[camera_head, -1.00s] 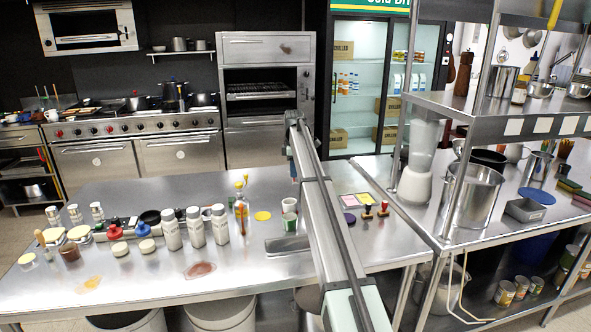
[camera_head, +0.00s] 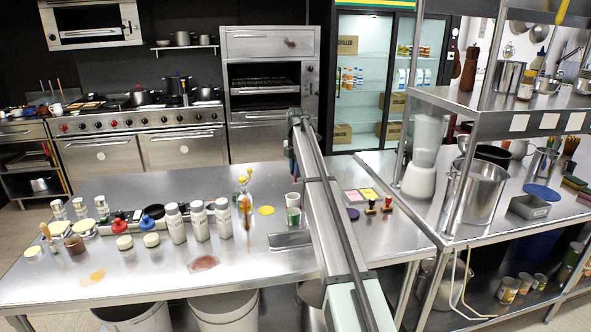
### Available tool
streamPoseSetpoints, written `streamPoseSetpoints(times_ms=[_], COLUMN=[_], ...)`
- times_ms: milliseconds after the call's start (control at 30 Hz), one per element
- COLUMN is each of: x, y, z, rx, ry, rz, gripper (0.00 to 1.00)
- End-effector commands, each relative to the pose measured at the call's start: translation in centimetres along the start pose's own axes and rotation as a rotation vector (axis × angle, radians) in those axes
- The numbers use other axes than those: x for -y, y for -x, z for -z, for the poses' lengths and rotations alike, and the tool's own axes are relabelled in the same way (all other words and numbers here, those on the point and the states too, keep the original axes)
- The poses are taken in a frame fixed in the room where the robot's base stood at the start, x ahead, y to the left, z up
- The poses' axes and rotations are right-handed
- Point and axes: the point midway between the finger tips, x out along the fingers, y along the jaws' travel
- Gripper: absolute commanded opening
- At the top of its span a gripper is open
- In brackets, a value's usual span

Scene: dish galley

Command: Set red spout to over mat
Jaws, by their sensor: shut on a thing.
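My arm rises from the bottom right and ends above the middle of the steel counter. Its far end hides my gripper, so I cannot make out the jaws or what they hold. A small red piece (camera_head: 117,227) stands at the left of the counter, beside a similar blue piece (camera_head: 145,224). Both are too small to tell whether either is a spout. I cannot identify a mat for certain. A flat grey plate (camera_head: 288,241) lies on the counter just left of my arm, partly hidden by it.
Three white shaker bottles (camera_head: 198,221) and an oil bottle (camera_head: 244,208) stand left of my arm. A green-and-white cup (camera_head: 292,214) stands close to it. A steel shelf rack with a large pot (camera_head: 476,190) is on the right. The counter's front left has sauce spills (camera_head: 203,264).

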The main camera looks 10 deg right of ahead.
Motion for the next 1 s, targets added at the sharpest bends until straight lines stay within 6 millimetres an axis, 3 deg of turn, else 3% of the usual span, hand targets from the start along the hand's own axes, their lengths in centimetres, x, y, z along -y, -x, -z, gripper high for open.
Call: streamPoseSetpoints(times_ms=[567, 600, 867, 1000], x=[0.25, 0.26, 0.24, 0.22], y=[0.05, 0.05, 0.03, 0.01], z=[0.11, 0.11, 0.10, 0.10], rx=[-0.002, -0.002, -0.002, -0.002], ry=[0.035, 0.035, 0.034, 0.034], rz=[0.000, 0.000, 0.000, 0.000], gripper=[0.00, 0.19, 0.44, 0.44])
